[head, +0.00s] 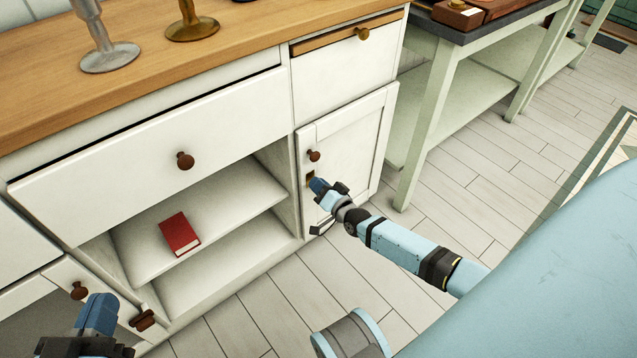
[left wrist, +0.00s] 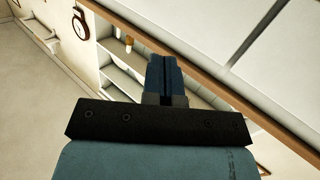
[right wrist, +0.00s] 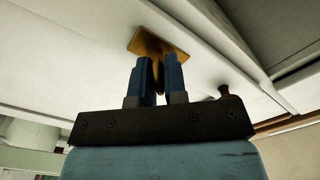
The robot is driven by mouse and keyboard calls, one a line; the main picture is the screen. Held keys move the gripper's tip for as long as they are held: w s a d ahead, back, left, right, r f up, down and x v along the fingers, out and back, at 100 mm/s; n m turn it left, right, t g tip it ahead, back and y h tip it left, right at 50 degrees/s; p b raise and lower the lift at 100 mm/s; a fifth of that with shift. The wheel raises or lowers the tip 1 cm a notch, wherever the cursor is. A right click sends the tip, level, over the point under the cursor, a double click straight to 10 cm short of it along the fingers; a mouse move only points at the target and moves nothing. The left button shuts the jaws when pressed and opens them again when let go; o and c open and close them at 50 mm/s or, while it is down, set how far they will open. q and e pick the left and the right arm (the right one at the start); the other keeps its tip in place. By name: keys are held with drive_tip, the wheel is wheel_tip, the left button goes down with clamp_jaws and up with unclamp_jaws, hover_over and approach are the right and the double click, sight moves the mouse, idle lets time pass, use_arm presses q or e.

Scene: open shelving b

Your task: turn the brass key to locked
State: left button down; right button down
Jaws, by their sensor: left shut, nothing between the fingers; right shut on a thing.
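The brass key shows in the right wrist view (right wrist: 160,82) between the fingers of my right gripper (right wrist: 159,75), in front of a square brass plate (right wrist: 158,42) on the white cabinet door. In the head view my right gripper (head: 318,186) is at the small cupboard door (head: 345,150), just below its brown knob (head: 314,156). It is shut on the key, most of which the fingers hide. I cannot tell the key's exact turn. My left gripper (head: 97,312) is shut and empty at the lower left; it also shows in the left wrist view (left wrist: 166,75).
A red book (head: 179,234) lies on the open shelf left of the door. Candlesticks (head: 102,45) stand on the wooden top (head: 145,75). A wide drawer (head: 150,150) is above the shelf. A grey-topped table (head: 480,30) stands to the right. The floor before the cabinet is clear.

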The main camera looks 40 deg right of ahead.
drive_tip(key=shift+m, duration=0.9)
drive_tip(key=m, duration=0.2)
drive_tip(key=shift+m, duration=0.4)
drive_tip(key=shift+f+m, duration=0.1)
drive_tip(key=shift+m, duration=0.7)
drive_tip(key=shift+m+b, duration=0.45)
drive_tip(key=shift+m, duration=0.45)
use_arm(q)
drive_tip(key=shift+w+a+m, duration=0.15)
drive_tip(key=shift+w+m, duration=0.1)
drive_tip(key=shift+m, duration=0.05)
use_arm(e)
drive_tip(key=shift+m, duration=0.6)
drive_tip(key=c, duration=1.2)
unclamp_jaws()
use_arm(q)
drive_tip(key=shift+r, duration=0.1)
use_arm(e)
drive_tip(key=shift+o, duration=0.2)
